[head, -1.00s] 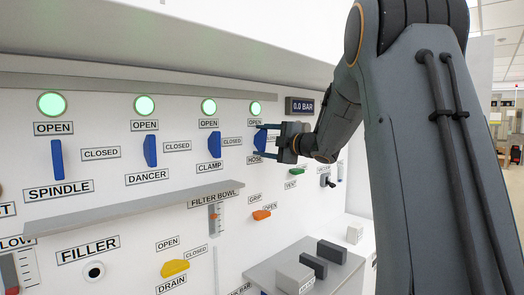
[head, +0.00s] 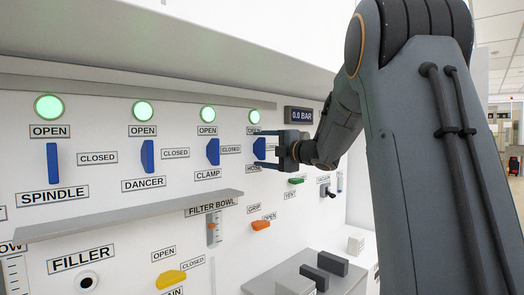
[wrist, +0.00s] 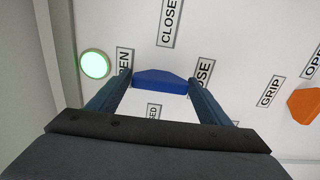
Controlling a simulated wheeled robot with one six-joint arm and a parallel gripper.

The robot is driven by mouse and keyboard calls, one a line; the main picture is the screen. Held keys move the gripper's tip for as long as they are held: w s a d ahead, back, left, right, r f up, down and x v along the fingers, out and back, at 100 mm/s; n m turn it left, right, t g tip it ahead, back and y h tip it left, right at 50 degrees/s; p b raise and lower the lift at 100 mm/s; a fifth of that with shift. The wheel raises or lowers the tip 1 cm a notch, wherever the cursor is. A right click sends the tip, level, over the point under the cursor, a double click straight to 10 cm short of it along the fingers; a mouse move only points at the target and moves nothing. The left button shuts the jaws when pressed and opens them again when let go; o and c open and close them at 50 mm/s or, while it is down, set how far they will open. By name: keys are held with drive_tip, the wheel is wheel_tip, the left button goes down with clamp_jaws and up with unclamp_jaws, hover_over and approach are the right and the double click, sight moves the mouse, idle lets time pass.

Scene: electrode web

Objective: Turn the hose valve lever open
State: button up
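The blue hose valve lever (head: 259,149) is on the white panel, upright between its OPEN label and its HOSE label, which is partly covered. The green light (head: 254,116) above it is lit. My gripper (head: 254,149) is open, with one finger above the lever and one below. In the wrist view the lever (wrist: 163,79) lies lengthwise between the tips of my gripper (wrist: 159,80); whether they touch it is unclear. A partly covered CLOSED label (wrist: 153,111) shows between the fingers.
Blue clamp (head: 213,152), dancer (head: 147,156) and spindle (head: 53,163) levers stand upright to the left, under lit green lights. An orange grip lever (head: 261,225) and a green vent lever (head: 296,181) are below. The pressure display (head: 299,115) reads 0.0 BAR. A ledge (head: 130,215) juts out lower left.

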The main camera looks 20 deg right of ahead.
drive_tip(key=shift+o, duration=0.7)
drive_tip(key=v, duration=0.7)
drive_tip(key=shift+s+b, duration=0.35)
drive_tip(key=shift+b, duration=0.1)
drive_tip(key=shift+d, duration=0.1)
